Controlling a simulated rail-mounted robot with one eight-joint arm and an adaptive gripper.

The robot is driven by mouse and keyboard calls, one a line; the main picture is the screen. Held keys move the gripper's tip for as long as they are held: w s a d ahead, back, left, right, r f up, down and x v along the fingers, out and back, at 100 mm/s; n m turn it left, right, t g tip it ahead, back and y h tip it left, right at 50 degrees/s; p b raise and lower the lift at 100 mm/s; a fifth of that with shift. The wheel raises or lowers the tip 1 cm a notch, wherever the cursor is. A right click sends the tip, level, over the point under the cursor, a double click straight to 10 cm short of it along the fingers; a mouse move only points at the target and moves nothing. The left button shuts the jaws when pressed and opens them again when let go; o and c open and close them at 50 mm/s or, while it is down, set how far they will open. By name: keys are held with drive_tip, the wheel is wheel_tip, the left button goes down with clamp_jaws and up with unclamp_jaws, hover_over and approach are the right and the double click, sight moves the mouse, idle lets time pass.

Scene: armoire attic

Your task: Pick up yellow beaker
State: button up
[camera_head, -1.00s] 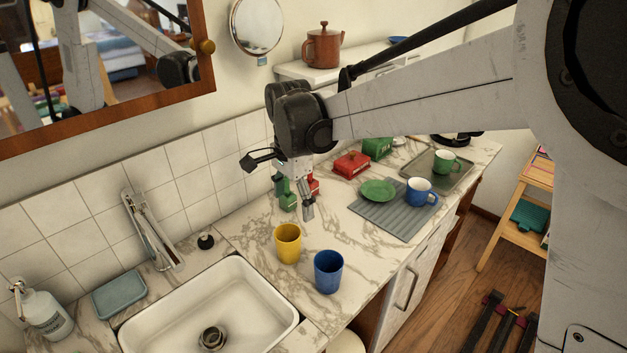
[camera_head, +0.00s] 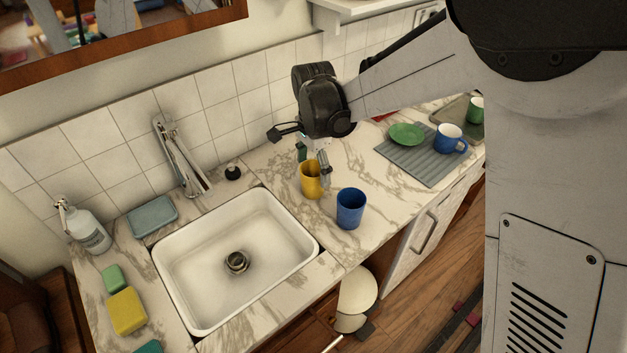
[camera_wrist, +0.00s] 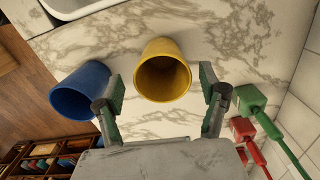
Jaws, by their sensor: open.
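The yellow beaker (camera_head: 311,181) stands upright on the marble counter, right of the sink. In the wrist view its open mouth (camera_wrist: 163,78) faces the camera, between and a little ahead of my fingertips. My gripper (camera_wrist: 163,90) is open, with one green-padded finger on either side of the beaker, and nothing is held. In the head view my gripper (camera_head: 314,165) is at the beaker, partly behind it.
A blue beaker (camera_head: 350,208) stands close to the yellow one and beside one finger in the wrist view (camera_wrist: 80,92). Green and red handled items (camera_wrist: 252,103) lie near the other finger. The white sink (camera_head: 170,290) is to the left. A grey mat (camera_head: 425,170) lies to the right.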

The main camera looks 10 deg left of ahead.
wheel_tip(320, 180, down, 4)
drive_tip(key=shift+w+a+f, duration=0.1)
drive_tip(key=shift+w, duration=0.05)
drive_tip(key=c, duration=1.3)
